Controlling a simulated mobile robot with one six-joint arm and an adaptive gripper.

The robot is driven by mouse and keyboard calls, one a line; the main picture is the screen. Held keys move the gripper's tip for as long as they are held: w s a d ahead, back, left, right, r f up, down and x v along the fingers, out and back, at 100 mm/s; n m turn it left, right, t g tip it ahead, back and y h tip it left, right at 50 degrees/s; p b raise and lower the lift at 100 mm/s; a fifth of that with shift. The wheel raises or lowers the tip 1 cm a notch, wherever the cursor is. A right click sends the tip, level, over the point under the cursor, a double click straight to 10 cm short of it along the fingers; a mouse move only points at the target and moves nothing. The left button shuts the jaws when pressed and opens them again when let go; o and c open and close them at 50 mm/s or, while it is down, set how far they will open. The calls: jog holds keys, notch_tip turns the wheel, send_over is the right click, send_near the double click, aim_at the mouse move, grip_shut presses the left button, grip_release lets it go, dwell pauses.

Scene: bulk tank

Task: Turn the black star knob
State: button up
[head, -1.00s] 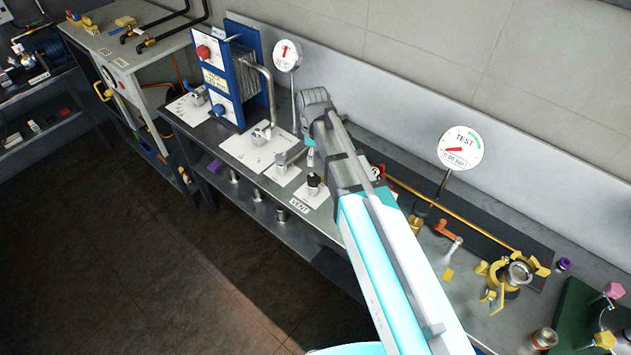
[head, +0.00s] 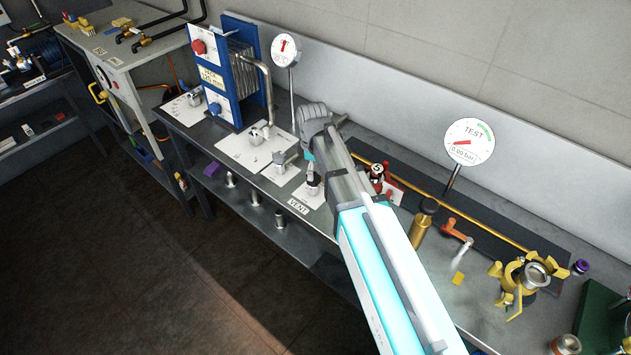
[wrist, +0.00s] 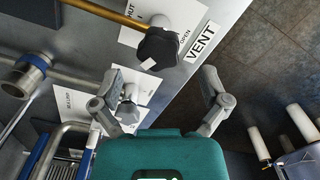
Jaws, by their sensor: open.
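The black star knob (wrist: 157,48) sits on a white plate marked SHUT and OPEN, beside the VENT label (wrist: 201,43). In the wrist view it is ahead of my gripper (wrist: 160,82), roughly between the lines of the two spread fingers. The fingers are open and empty, with a gap between them and the knob in the picture. In the head view my gripper (head: 310,163) hangs just above the knob (head: 313,178) and partly hides it. Contact cannot be made out there.
A grey valve (head: 280,160) stands on the plate left of the knob. A blue plate unit (head: 226,75) stands further left, and a thermometer dial (head: 285,50) behind. A brass cylinder (head: 420,225) and TEST gauge (head: 469,142) are to the right. The bench's front edge is close.

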aim_at(315, 177)
jog(key=shift+f+b, duration=1.6)
jog(key=shift+f, duration=0.3)
jog(key=shift+c, duration=0.2)
jog(key=c, duration=1.1)
jog(key=shift+d, duration=0.15)
